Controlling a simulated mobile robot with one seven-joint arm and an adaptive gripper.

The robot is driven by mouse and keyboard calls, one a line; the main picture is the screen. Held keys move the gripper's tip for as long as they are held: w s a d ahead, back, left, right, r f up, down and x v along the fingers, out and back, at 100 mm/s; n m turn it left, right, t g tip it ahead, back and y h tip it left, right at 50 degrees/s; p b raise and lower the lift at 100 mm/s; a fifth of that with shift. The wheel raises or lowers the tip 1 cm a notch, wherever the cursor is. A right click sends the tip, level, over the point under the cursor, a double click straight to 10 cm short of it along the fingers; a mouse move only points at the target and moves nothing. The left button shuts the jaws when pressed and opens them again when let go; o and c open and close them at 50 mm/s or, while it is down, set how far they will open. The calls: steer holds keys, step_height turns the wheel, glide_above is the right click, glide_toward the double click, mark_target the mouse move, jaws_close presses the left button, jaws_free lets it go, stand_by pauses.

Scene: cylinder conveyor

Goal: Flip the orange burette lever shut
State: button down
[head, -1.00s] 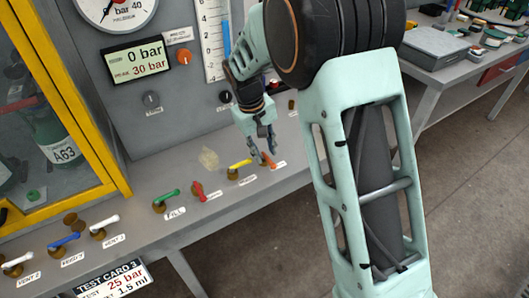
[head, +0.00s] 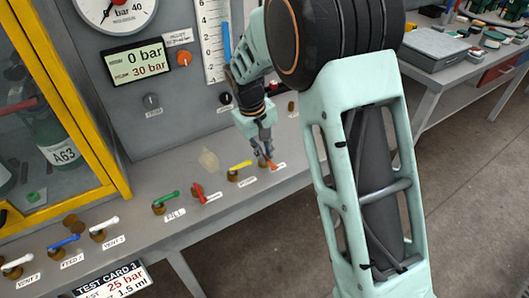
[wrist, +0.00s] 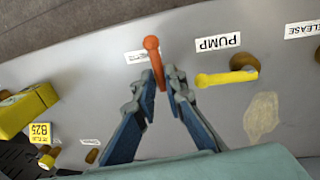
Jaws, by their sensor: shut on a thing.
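The orange lever (head: 271,164) is the rightmost of the coloured levers on the grey bench. In the wrist view the orange lever (wrist: 155,65) points away from my gripper, its round tip beyond the fingertips. My gripper (head: 265,152) is down at the lever from above. In the wrist view my gripper (wrist: 160,77) has its blue fingers on either side of the lever shaft, closed on it. The valve body under the lever is mostly hidden by the fingers.
The yellow lever (wrist: 228,78), by the PUMP label (wrist: 217,43), is the nearest neighbour. Red (head: 198,191) and green (head: 168,196) levers stand further left. A panel with a display (head: 137,62) reading 0 bar rises behind. A yellow-framed cabinet (head: 85,120) is at left.

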steer(key=n, duration=0.1)
steer(key=n+p, duration=0.1)
steer(key=n, duration=0.3)
steer(key=shift+w+d+r+t+y, duration=0.1)
steer(key=shift+w+d+t+y, duration=0.05)
steer(key=shift+d+t+y, duration=0.2)
steer(key=n+p, duration=0.1)
steer(key=n, duration=0.1)
steer(key=n+y+p, duration=0.1)
steer(key=n+p, duration=0.1)
steer(key=shift+w+d+n, duration=0.15)
steer(key=shift+w+n, duration=0.05)
steer(key=shift+n, duration=0.1)
steer(key=n+p, duration=0.2)
steer(key=n, duration=0.1)
steer(key=n+p, duration=0.1)
steer(key=p, duration=0.1)
steer(key=shift+w+r+y, duration=0.1)
steer(key=shift+w+y, duration=0.2)
steer(key=shift+y, duration=0.05)
steer(key=shift+w+f+n+y+p, duration=0.1)
steer(key=shift+w+n+y+p, duration=0.05)
steer(key=shift+n+p, duration=0.75)
steer(key=shift+w+f+n+y+p, duration=0.15)
steer(key=shift+n+p, duration=0.45)
steer(key=shift+n, duration=0.5)
steer(key=c, duration=2)
jaws_free()
